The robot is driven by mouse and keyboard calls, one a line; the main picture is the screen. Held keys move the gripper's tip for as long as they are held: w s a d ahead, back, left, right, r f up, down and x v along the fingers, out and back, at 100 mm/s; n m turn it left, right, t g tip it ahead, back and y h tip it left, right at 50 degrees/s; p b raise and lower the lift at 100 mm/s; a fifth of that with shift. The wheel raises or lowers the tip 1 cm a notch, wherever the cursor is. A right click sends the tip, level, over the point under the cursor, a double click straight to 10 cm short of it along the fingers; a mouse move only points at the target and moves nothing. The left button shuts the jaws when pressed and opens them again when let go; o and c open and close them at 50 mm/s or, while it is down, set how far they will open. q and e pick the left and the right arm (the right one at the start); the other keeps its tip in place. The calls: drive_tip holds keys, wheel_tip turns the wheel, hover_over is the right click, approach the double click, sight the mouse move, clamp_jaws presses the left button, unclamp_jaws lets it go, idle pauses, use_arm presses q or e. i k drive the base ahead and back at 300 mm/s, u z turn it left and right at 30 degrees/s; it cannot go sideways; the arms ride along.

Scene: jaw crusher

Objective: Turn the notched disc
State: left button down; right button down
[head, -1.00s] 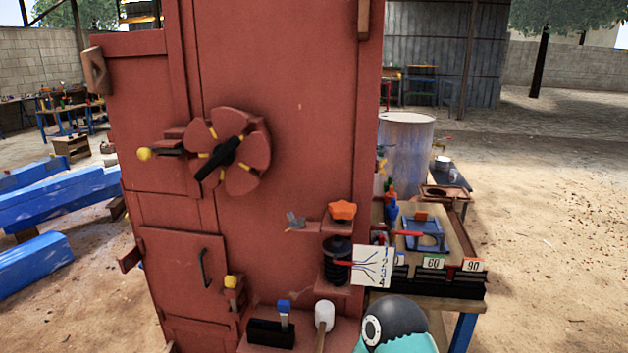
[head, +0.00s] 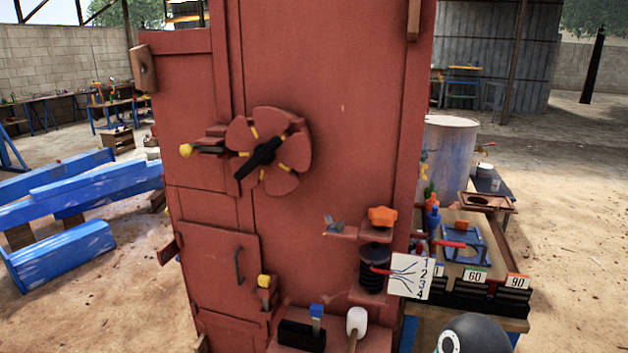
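The notched disc (head: 293,140) is red with several rounded lobes and yellow marks at its notches. It is mounted on the front of the tall red machine (head: 345,110). A black bar (head: 258,159) lies slantwise across the disc, lower left to upper right. A yellow-knobbed lever (head: 186,150) sits just left of the disc, its dark arm reaching toward the disc's edge. Neither of my grippers is in view, and nothing touches the disc from the front.
Low on the machine are a yellow-topped latch (head: 264,281), a black block with a blue-topped lever (head: 316,311), a white-headed mallet (head: 357,320) and a black spring (head: 373,270) under an orange knob (head: 383,217). A numbered card (head: 411,276) and cluttered bench stand right. Blue beams (head: 60,258) lie left.

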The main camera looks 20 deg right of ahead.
sight(268, 154)
drive_tip(key=i, duration=0.9)
drive_tip(key=u, duration=0.05)
